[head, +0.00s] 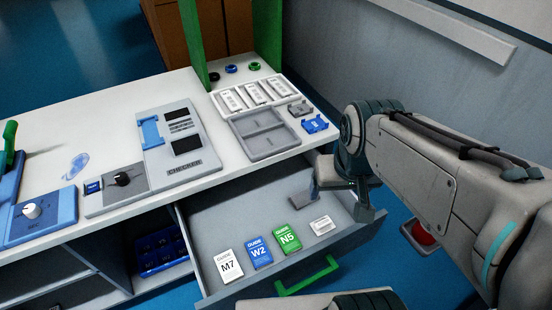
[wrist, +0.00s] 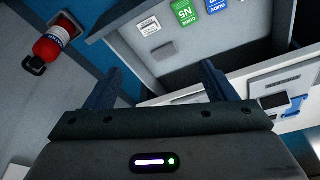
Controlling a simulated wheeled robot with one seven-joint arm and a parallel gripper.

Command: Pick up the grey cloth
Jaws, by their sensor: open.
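A small, flat, dark grey piece, which looks like the grey cloth (head: 303,199), lies in the open drawer near its right end. In the wrist view the grey cloth (wrist: 165,52) shows as a dark patch between and beyond my fingertips. I cannot tell the exact height gap.
The open drawer (head: 210,285) has a green handle (head: 308,275) and holds several guide cards and a small white item (head: 322,225). The worktop (head: 215,185) above carries a checker panel (head: 180,145) and trays. A red cylinder (wrist: 55,42) stands beyond the drawer's side.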

